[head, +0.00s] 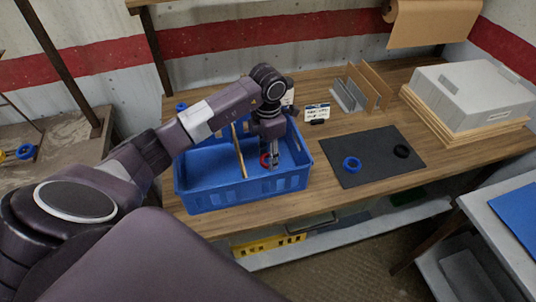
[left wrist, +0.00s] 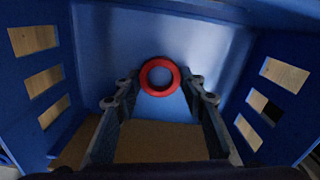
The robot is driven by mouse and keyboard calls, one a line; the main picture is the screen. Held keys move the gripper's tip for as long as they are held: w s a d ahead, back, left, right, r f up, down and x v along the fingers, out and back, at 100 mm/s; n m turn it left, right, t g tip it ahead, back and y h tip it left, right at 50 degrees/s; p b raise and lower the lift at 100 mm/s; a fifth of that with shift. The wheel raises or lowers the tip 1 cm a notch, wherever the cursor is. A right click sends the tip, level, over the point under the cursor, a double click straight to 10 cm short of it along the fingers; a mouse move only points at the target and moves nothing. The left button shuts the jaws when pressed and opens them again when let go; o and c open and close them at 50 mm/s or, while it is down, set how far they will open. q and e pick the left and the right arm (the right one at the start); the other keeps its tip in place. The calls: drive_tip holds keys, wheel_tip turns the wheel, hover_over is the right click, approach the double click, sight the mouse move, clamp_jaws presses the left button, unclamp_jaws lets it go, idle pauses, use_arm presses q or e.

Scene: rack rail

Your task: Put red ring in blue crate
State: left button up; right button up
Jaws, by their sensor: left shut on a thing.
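The red ring (head: 264,160) is at the fingertips of my left gripper (head: 270,158), low inside the blue crate (head: 243,194). The gripper points down and is shut on the ring. In the left wrist view the red ring (left wrist: 160,90) shows between the fingers (left wrist: 161,84), with crate walls (left wrist: 55,60) on both sides. A wooden divider (head: 239,152) splits the crate; the ring is in the part to its right. Whether the ring touches the crate floor I cannot tell. My right gripper is not in view.
A dark mat (head: 372,170) right of the crate holds a blue ring (head: 352,164) and a black ring (head: 402,151). Behind stand a small sign (head: 316,112), upright panels (head: 365,85) and a grey box (head: 468,95) on boards.

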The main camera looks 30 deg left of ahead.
use_arm(q)
drive_tip(key=shift+f, duration=0.2)
drive_tip(key=o, duration=1.2)
drive_tip(key=shift+c, duration=0.2)
drive_tip(key=shift+r, duration=0.1)
drive_tip(key=shift+r, duration=0.1)
wheel_tip(320, 180, up, 12)
drive_tip(key=b, duration=0.3)
